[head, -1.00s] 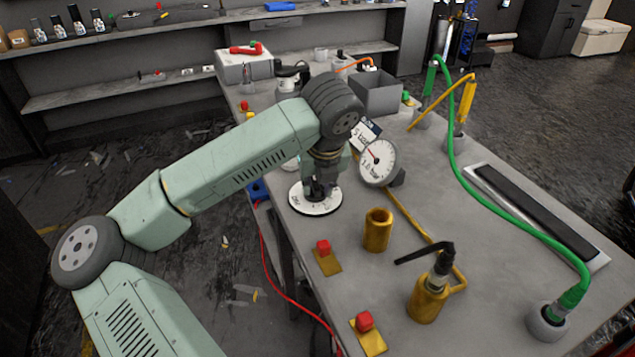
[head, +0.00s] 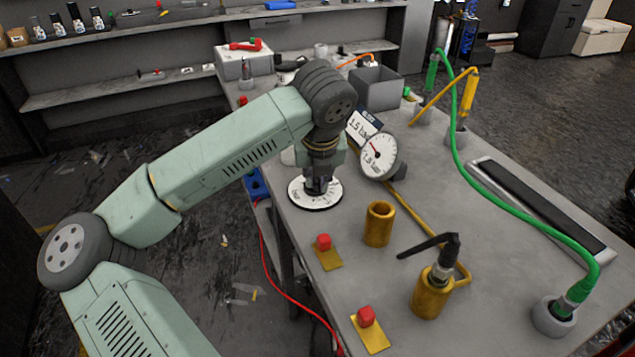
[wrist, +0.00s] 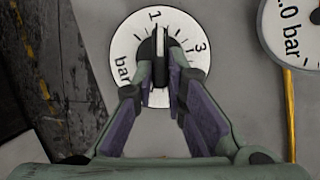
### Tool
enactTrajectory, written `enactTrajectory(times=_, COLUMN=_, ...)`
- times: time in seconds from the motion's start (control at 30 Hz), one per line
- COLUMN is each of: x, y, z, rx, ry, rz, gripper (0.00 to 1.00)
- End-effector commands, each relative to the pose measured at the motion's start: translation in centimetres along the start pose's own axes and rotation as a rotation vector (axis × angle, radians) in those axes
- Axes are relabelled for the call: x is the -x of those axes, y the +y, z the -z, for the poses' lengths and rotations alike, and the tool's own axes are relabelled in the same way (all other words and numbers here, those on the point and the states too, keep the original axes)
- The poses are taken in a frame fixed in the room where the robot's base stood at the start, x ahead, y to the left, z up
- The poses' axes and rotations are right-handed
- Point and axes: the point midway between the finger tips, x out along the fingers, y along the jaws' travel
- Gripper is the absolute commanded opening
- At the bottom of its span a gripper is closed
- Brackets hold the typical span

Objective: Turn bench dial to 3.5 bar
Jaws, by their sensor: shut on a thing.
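The bench dial (head: 323,201) is a round white disc with black numbers, flat on the near left edge of the bench. In the wrist view the dial (wrist: 193,68) shows a 1 at the top, a 3 at the right and "bar" at the lower left. Its dark knob (wrist: 160,42) has a white line that points up, just right of the 1. My gripper (head: 320,186) reaches down over the dial, and its fingers (wrist: 160,75) are shut on the knob from both sides. The round white gauge (head: 379,156) beside it reads 1.0 bar.
A card (head: 362,124) ending in ".5 bar" stands behind the gauge; its first digit is unclear. A brass cup (head: 379,224), a brass tool (head: 431,295) and red buttons (head: 323,242) stand nearby. A green hose (head: 500,204) crosses the right of the bench.

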Motion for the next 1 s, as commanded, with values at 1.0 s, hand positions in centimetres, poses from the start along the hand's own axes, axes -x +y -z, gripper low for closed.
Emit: enactTrajectory(times=1.0, x=-0.3, y=1.7, z=-0.8, rx=-0.855, ry=-0.001, rz=0.357, gripper=0.0)
